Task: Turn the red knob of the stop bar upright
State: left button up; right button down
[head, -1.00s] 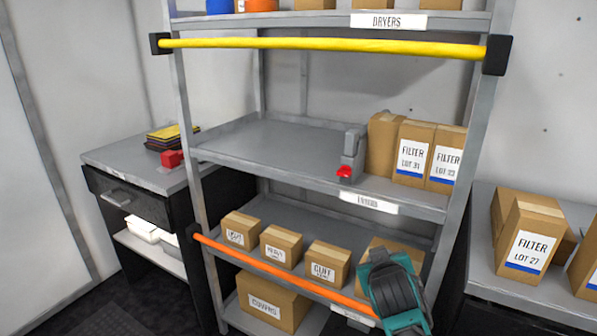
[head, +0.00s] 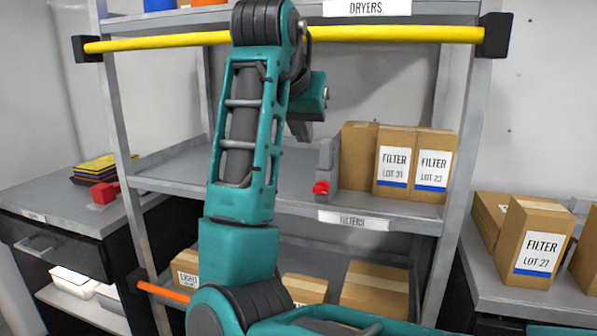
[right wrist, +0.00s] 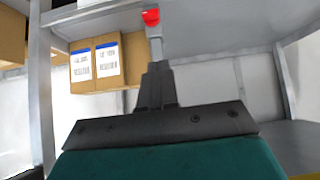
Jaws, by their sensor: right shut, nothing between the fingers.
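The red knob (head: 321,188) sits low at the front end of the grey stop bar (head: 326,157), on the front edge of the middle shelf. The bar stands left of the filter boxes. My right gripper (head: 301,130) is above the shelf, up and to the left of the knob, with its dark fingers shut and empty. In the right wrist view the fingers (right wrist: 158,75) point toward the stop bar, and the red knob (right wrist: 151,17) shows beyond them at the top. I cannot tell whether they touch the bar. My left gripper is not in view.
Filter boxes (head: 395,162) stand right of the stop bar. A yellow bar (head: 400,34) crosses the rack above, behind my right arm. An orange bar (head: 165,292) and boxes are below. The middle shelf (head: 180,172) is clear to the left.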

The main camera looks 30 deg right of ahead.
jog(key=b, duration=0.2)
send_near(318, 185)
jog(key=w+d, duration=0.2)
jog(key=d, duration=0.1)
jog(key=f, duration=0.3)
jog(key=shift+w+f+b, duration=0.25)
jog(key=shift+w+b, duration=0.15)
jog(key=shift+f, duration=0.4)
